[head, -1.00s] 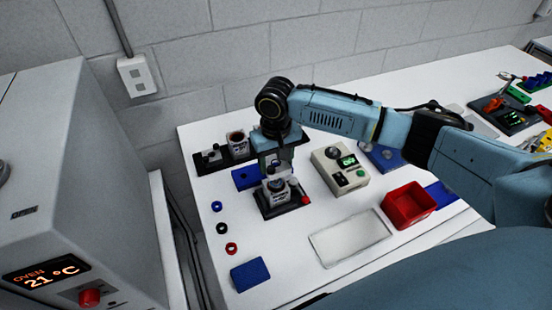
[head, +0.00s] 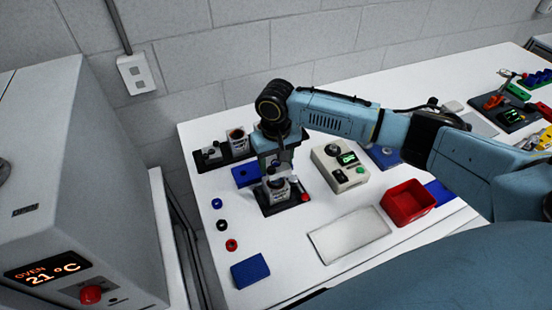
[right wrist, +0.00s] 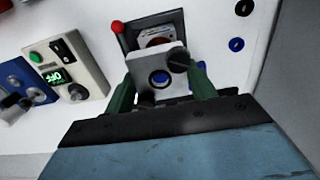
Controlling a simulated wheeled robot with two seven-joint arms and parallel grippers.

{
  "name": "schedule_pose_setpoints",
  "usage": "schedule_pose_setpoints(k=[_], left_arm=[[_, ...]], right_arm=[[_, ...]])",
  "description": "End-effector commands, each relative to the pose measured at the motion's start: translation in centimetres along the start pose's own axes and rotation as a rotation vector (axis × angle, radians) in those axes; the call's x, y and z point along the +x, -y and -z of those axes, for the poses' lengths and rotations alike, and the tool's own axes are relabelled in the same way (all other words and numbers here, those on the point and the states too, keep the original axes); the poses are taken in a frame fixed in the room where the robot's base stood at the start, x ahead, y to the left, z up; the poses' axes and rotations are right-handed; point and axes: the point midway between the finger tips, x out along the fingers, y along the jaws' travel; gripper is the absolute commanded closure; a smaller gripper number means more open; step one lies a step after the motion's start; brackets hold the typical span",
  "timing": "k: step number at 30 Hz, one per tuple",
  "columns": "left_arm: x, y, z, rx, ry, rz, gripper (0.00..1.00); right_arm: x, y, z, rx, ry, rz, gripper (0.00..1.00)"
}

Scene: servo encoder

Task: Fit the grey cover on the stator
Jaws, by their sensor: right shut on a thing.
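My right gripper (head: 273,182) is over the dark fixture (head: 284,208) near the left of the table. In the right wrist view its green fingers (right wrist: 162,92) are shut on the grey cover (right wrist: 143,69), a pale block with a blue ring in its face and a dark round knob at one corner. Behind the cover, a pale part with a reddish-brown opening, probably the stator (right wrist: 157,42), sits in the fixture and is mostly hidden. The cover looks close to it; I cannot tell whether they touch. The fixture's red-tipped lever (head: 304,197) stands beside them. My left gripper is out of view.
A tester with a green display (head: 342,168) stands right of the fixture. A black tray (head: 203,165) and blue block (head: 246,175) lie behind. Small rings (head: 221,225) lie left, a white mat (head: 348,234) and red bin (head: 407,203) right. The oven (head: 70,200) stands left.

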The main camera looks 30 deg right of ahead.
Motion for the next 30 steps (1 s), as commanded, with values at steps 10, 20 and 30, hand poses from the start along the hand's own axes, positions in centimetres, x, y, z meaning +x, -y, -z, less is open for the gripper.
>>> schedule_pose_setpoints(k=[10, 20, 30], left_arm=[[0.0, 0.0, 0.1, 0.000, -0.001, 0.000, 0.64], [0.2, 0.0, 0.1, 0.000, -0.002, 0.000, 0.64], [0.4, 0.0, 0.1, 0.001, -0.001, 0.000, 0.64]], right_arm=[[0.1, 0.0, 0.0, 0.000, 0.000, 0.001, 0.70], [1.1, 0.1, 0.1, 0.001, 0.000, 0.001, 0.70], [2.1, 0.0, 0.1, 0.001, -0.001, 0.001, 0.70]])
